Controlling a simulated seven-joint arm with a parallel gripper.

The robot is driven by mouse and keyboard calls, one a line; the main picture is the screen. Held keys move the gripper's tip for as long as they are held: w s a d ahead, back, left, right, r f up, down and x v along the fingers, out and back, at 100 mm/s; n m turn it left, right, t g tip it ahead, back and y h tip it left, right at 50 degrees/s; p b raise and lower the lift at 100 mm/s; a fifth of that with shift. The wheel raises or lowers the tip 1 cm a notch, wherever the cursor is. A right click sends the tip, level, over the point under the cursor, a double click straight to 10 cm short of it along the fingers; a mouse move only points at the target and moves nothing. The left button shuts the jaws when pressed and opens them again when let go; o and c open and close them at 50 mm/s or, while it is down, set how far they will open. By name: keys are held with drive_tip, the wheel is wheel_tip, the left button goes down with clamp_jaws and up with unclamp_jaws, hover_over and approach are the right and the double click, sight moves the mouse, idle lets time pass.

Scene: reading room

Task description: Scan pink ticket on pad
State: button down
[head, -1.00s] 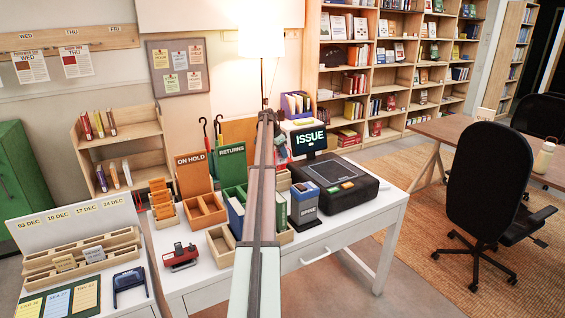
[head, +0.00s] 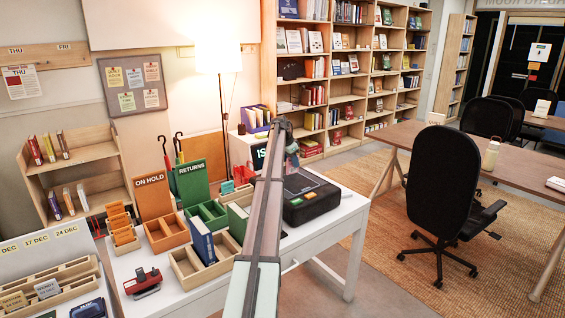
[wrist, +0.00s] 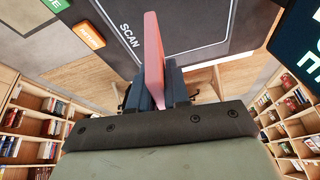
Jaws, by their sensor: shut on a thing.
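My gripper (wrist: 163,88) is shut on the pink ticket (wrist: 154,55), which stands up between the dark fingers in the wrist view. The ticket is over or close to the scan pad (wrist: 200,25), a dark grey surface with the word SCAN. Whether it touches the pad I cannot tell. In the head view, the black pad device (head: 312,207) sits on the white desk, partly hidden by my arm. My gripper (head: 292,158) hangs above its far left part, small and blurred there.
A dark screen (wrist: 298,45) stands close by. On the desk are the ON HOLD rack (head: 152,182), RETURNS rack (head: 193,180) and a red stamp (head: 143,281). A black chair (head: 436,175) stands right.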

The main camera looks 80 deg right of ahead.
sight(292, 172)
drive_tip(key=shift+w+d+n, duration=0.2)
drive_tip(key=shift+w+n, duration=0.05)
drive_tip(key=shift+n, duration=0.55)
drive_tip(key=shift+f, duration=0.1)
drive_tip(key=shift+f, duration=2.8)
